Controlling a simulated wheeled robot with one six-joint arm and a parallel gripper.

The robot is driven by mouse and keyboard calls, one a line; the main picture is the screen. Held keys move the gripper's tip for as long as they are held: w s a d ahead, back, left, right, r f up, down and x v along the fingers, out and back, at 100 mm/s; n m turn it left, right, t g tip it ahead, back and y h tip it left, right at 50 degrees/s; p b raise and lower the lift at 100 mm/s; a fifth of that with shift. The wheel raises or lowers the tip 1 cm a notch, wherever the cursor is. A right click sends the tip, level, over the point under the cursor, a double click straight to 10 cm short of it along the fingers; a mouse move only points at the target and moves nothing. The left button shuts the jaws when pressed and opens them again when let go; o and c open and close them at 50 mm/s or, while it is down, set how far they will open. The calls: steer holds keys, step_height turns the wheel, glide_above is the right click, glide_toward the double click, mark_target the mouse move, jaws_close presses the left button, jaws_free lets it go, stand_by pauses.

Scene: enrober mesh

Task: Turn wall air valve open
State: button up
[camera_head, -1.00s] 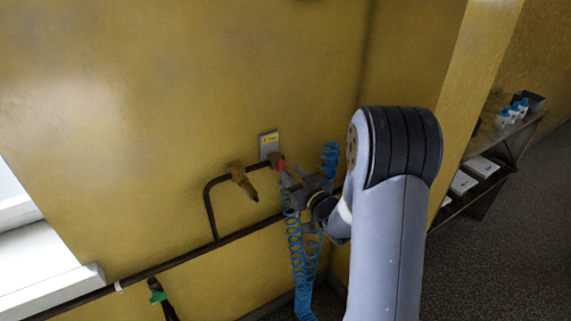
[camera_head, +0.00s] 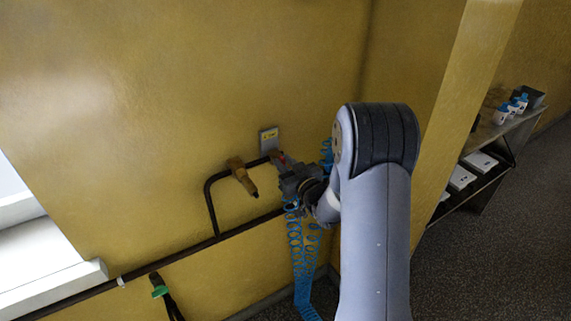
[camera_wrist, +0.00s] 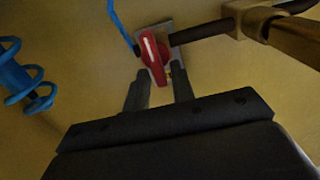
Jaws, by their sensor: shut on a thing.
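The wall air valve has a red handle (camera_wrist: 155,57) with a white stripe, set on a dark pipe at the wall. In the head view only a small bit of the red handle (camera_head: 281,157) shows beside my gripper (camera_head: 284,168). In the wrist view my gripper (camera_wrist: 160,78) has its two dark fingers on either side of the handle's lower end and is shut on it. The handle stands close to upright in the wrist picture, leaning slightly. The valve body is mostly hidden behind the handle.
A brass fitting (camera_head: 242,177) sits left of the valve on the dark pipe (camera_head: 215,238). A blue coiled hose (camera_head: 303,250) hangs below my gripper.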

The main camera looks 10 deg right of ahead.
steer(key=shift+d+f+m+b, duration=0.1)
steer(key=shift+m+b, duration=0.25)
steer(key=shift+m, duration=0.15)
jaws_close()
steer(key=shift+w+d+f+m+b, duration=0.1)
steer(key=shift+d+f+m+b, duration=0.2)
steer(key=shift+m, duration=2.5)
steer(key=shift+w+d+f+m+b, duration=0.15)
steer(key=shift+f+m+b, duration=0.3)
steer(key=shift+m, duration=2.35)
steer(key=shift+s+d+f+m+b, duration=0.1)
steer(key=shift+d+f+m+b, duration=0.2)
steer(key=shift+m, duration=2.5)
steer(key=shift+a, duration=0.1)
